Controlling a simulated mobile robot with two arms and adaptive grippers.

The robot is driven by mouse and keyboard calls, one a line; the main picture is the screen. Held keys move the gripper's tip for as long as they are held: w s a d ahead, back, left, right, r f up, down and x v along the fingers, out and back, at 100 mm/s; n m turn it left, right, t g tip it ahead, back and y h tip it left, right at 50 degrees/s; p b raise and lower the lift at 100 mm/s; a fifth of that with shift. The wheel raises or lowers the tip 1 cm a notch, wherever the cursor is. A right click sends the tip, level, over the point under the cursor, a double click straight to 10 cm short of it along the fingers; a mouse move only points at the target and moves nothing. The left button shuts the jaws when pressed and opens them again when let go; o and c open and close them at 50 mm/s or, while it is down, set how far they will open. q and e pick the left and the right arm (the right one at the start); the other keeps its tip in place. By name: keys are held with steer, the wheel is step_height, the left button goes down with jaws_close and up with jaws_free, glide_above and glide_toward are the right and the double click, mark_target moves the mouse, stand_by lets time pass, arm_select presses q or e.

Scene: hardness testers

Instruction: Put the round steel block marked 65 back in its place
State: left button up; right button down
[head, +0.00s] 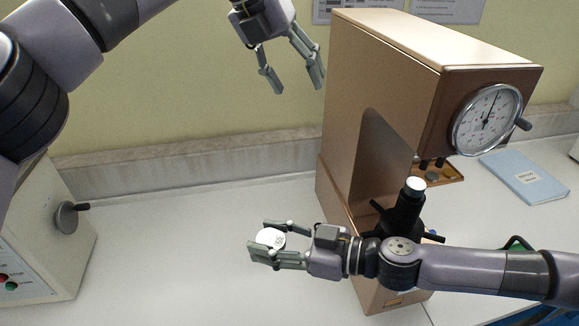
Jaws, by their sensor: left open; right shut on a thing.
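A round pale steel block (270,239) with small dark markings, too small to read surely, is in my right gripper (272,241). That gripper is shut on the block, above the white bench in front of the tan hardness tester (380,70). My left gripper (298,88) is open and empty, high up by the wall, left of the tester's top. A wooden tray (456,172) with a round grey piece in it lies behind the tester's spindle. The tester hides part of the tray.
The tester's dark spindle (405,212) with a bright top stands beside my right wrist. A dial gauge (487,119) is on the tester's front. A blue booklet (525,178) lies at right. Another machine (45,235) with a crank stands at left. The bench between is clear.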

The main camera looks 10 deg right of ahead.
arm_select(q)
steer(key=s+f+m+g+y, duration=0.2)
steer(key=s+f+y, duration=0.25)
steer(key=f, duration=0.35)
arm_select(e)
steer(key=shift+r, duration=0.1)
arm_select(q)
steer(key=m+g+y, duration=0.2)
steer(key=y, duration=0.2)
glide_toward(272, 238)
steer(key=x, duration=0.8)
steer(key=shift+f, duration=0.1)
steer(key=shift+c, duration=0.2)
steer(key=shift+s+d, duration=0.1)
steer(key=shift+d, duration=0.05)
steer(key=c, duration=1.1)
steer(key=shift+c, duration=0.2)
arm_select(e)
steer(key=c, duration=0.8)
jaws_free()
steer(key=shift+o, duration=0.2)
